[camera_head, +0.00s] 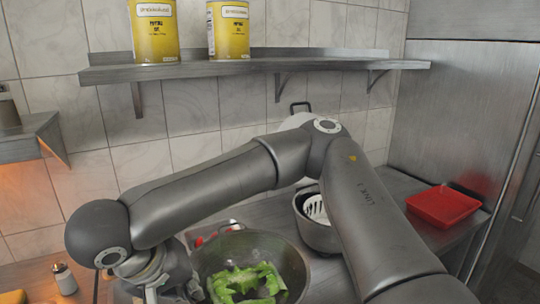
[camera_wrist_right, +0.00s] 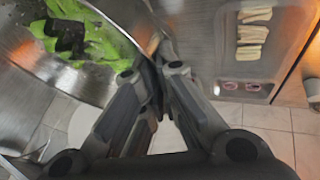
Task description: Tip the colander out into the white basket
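A metal bowl-shaped colander (camera_head: 287,252) with green pieces (camera_head: 245,283) in it sits at the bottom centre of the head view. It also fills the upper left of the right wrist view (camera_wrist_right: 105,88), with green pieces inside. My right gripper (camera_wrist_right: 155,68) is at its rim; the fingers have come together there and look shut on the rim. In the head view this gripper (camera_head: 172,286) is at the colander's left side, partly cut off by the frame. A white thing (camera_head: 298,121), possibly the basket, is mostly hidden behind my right arm. My left gripper is out of view.
A grey pot (camera_head: 318,236) with a white slotted thing stands right of the colander. A red tray (camera_head: 445,205) lies at the right of the counter. A wall shelf (camera_head: 300,65) holds yellow cans. The wrist view shows a tray (camera_wrist_right: 232,55) with pale strips.

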